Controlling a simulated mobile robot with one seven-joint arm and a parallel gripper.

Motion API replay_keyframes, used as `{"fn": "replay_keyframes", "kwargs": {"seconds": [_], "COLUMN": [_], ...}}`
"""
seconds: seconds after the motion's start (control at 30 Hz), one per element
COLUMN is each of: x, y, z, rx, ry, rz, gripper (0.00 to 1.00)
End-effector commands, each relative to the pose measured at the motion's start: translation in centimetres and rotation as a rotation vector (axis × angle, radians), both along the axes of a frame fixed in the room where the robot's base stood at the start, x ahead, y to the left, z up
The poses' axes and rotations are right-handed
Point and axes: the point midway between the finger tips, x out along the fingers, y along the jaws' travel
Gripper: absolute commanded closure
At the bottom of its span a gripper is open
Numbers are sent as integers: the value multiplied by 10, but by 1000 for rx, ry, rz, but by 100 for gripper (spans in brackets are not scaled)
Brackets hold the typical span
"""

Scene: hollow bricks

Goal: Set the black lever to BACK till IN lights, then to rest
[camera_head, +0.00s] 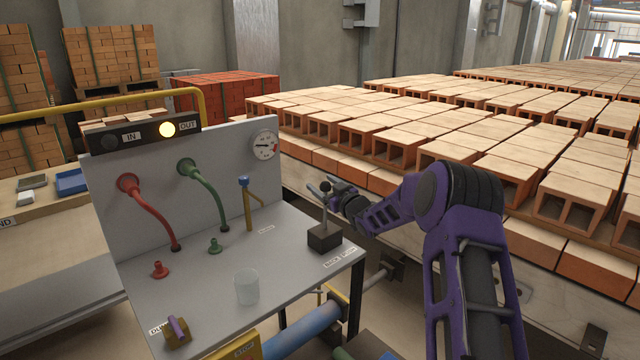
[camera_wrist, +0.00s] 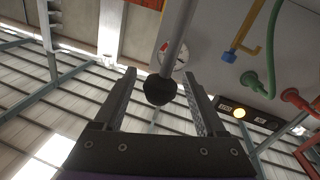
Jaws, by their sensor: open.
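The black lever (camera_head: 324,210) rises close to upright from a dark box (camera_head: 324,239) on the panel's grey deck. BACK (camera_head: 332,262) is on a label at the deck edge in front of it. My gripper (camera_head: 322,186) reaches the lever's top from the right, open. In the wrist view the round black knob (camera_wrist: 160,90) lies between the two spread fingers (camera_wrist: 158,75), with visible gaps on both sides. The IN lamp (camera_head: 109,142) is dark.
A gauge (camera_head: 264,145), red hose (camera_head: 150,213), green hose (camera_head: 208,190) and yellow pipe with blue tap (camera_head: 247,205) stand left of the lever. A clear cup (camera_head: 247,287) is on the deck. Rows of hollow bricks (camera_head: 400,140) lie behind my arm.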

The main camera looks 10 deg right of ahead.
Motion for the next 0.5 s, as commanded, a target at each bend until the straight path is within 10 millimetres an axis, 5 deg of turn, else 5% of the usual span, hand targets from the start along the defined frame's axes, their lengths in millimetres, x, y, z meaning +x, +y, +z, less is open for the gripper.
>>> {"fn": "replay_keyframes", "kwargs": {"seconds": [0.5], "x": [17], "y": [7], "z": [0], "rx": [0], "ry": [0], "rz": [-1], "gripper": [27]}}
